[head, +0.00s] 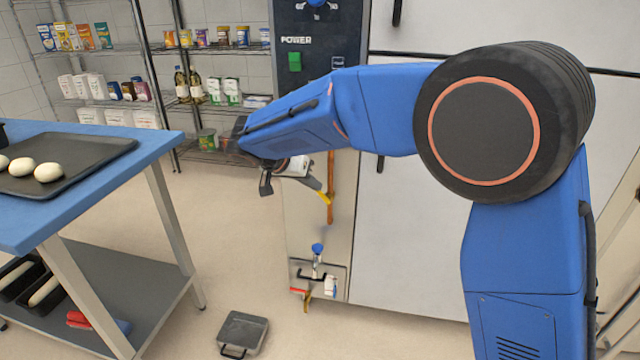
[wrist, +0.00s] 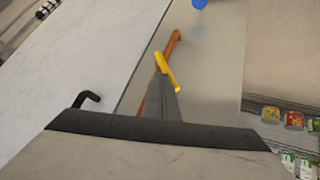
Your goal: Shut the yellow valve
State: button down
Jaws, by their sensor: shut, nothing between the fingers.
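The yellow valve (head: 325,198) shows as a short tilted lever beside a vertical orange pipe (head: 331,175) on the pale oven panel. In the wrist view the yellow lever (wrist: 167,71) lies slantwise right at the fingertips, with the orange pipe (wrist: 173,45) behind it. My gripper (head: 314,184) is shut and empty, its grey fingers together and pointing at the lever. It also shows in the wrist view (wrist: 160,85). The fingertips look very close to the lever; I cannot tell whether they touch it. The valve's body is hidden behind the fingers.
A blue-topped table (head: 150,155) with a dark tray (head: 100,158) of dough stands at left. Shelves of goods (head: 215,95) stand behind. A blue knob (head: 318,248) sits low on the panel. A grey scale-like box (head: 243,333) lies on the floor.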

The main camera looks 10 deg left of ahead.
jog(key=a+f+n+h, duration=0.1)
jog(key=h, duration=0.1)
jog(key=a+f+n+h, duration=0.1)
jog(key=a+f+h, duration=0.1)
jog(key=shift+w+a+h, duration=0.1)
jog(key=shift+a+h, duration=0.05)
jog(key=shift+h, duration=0.25)
jog(key=shift+d+f, duration=0.2)
jog(key=shift+d, duration=0.55)
